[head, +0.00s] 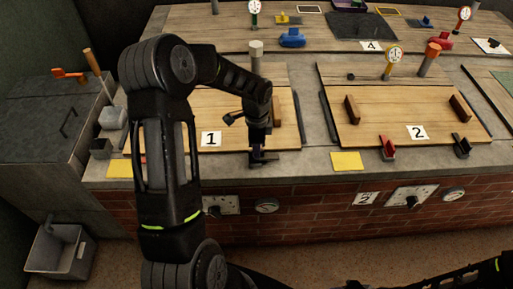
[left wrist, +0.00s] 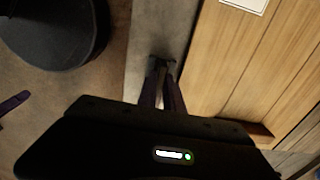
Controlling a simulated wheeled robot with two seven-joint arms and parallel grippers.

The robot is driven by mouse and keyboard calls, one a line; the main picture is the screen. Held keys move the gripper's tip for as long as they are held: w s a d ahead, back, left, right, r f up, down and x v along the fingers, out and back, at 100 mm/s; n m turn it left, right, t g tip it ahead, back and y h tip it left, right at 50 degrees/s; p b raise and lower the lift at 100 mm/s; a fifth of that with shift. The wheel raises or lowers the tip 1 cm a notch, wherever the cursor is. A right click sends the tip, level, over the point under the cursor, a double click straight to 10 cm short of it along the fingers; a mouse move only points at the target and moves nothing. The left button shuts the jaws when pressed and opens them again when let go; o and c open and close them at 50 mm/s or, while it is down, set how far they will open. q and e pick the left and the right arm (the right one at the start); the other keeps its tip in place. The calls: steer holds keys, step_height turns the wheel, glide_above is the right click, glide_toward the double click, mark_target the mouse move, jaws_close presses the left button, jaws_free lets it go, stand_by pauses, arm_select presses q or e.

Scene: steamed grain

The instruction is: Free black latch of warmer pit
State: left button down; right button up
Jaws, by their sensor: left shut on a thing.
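A small black latch (left wrist: 160,63) stands on the grey counter rim at the front right corner of the pit lid marked 1 (head: 235,100). My left gripper (head: 259,156) reaches down over it in the head view, and its fingers hide most of it. In the left wrist view my left gripper (left wrist: 163,84) is shut on the latch, with the fingers close together. Whether the latch is turned free of the lid, I cannot tell. My right gripper is out of view.
The lid marked 2 (head: 400,100) is to the right, with a red latch (head: 387,149) and another black latch (head: 461,146) at its front. Yellow cards (head: 346,161) lie on the rim. A grey bin (head: 62,250) stands on the floor at left.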

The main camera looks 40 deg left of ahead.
arm_select(q)
steer(key=c, duration=1.5)
jaws_free()
step_height(320, 180, up, 8)
steer(key=shift+f, duration=0.1)
